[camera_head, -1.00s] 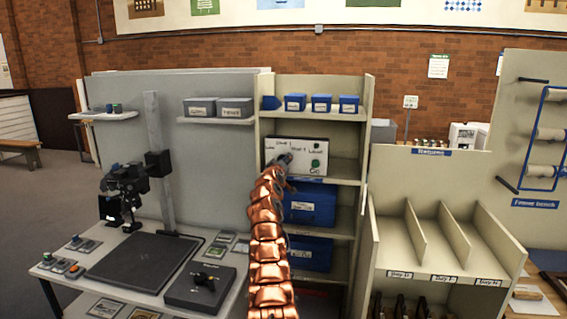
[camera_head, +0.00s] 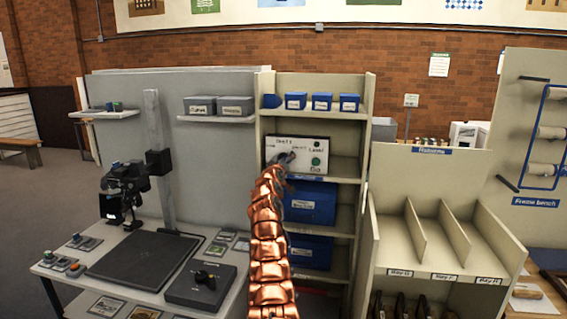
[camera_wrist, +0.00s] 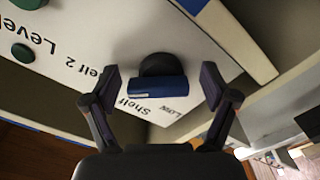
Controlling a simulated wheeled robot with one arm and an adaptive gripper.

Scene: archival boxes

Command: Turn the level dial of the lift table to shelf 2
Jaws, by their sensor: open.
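The white control panel (camera_head: 272,146) of the lift table stands on a middle shelf of the rack in the head view. In the wrist view the panel (camera_wrist: 130,25) is turned, with "Level", "Shelf 2", "Shelf" and "Low" lettering. The level dial (camera_wrist: 160,87) has a dark round base and a blue bar grip. My gripper (camera_wrist: 158,84) is open, with one finger on each side of the bar and visible gaps. Which label the dial points to is unclear. In the head view my gripper (camera_head: 285,159) covers the dial.
Blue boxes (camera_head: 312,204) fill the shelves below, and small blue boxes (camera_head: 322,102) stand above. A shelf edge (camera_wrist: 235,40) runs close beside the panel.

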